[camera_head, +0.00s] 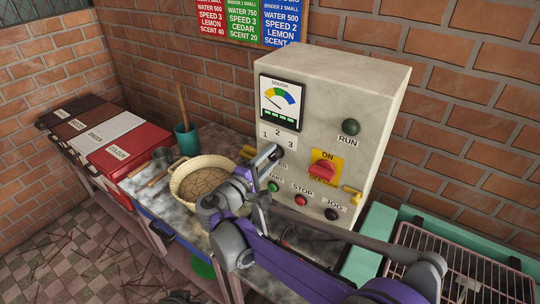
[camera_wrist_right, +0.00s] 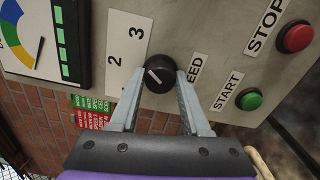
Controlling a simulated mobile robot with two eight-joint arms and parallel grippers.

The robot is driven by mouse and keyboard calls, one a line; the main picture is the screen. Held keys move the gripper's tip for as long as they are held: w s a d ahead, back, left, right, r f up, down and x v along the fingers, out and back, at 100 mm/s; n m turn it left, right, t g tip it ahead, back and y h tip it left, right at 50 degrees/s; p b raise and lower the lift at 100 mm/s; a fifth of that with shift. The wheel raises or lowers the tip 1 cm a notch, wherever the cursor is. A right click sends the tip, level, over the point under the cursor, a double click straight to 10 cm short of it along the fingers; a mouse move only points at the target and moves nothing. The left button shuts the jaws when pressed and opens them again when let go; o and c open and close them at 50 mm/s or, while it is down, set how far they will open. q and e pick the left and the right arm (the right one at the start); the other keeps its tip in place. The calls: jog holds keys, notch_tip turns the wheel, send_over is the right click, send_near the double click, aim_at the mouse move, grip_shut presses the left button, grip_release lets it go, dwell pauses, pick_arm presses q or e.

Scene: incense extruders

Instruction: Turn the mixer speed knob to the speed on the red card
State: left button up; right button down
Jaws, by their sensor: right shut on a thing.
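The black mixer speed knob (camera_wrist_right: 160,75) is on the grey control box (camera_head: 335,90), below the numbers 1, 2 and 3 on the number plate (camera_head: 278,138). My right gripper (camera_head: 268,154) is shut on the knob, one finger on each side, as the right wrist view shows. In the head view the gripper hides the knob. The knob's white mark shows in the wrist view on the side towards the numbers; its exact number is unclear. The red card (camera_head: 211,16) on the wall reads SPEED 3.
Green START (camera_head: 273,186), red STOP (camera_head: 301,200) and black JOG (camera_head: 331,214) buttons sit below the knob. A red ON switch (camera_head: 323,170) is at right. A wire rack (camera_head: 470,262) is at right.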

jog(key=shift+m, duration=0.8)
jog(key=shift+c, duration=1.8)
grip_release()
jog(key=shift+s+a, duration=0.1)
jog(key=b+v, duration=0.1)
jog(key=v, duration=0.9)
jog(key=shift+s, duration=0.3)
jog(key=shift+a, duration=0.15)
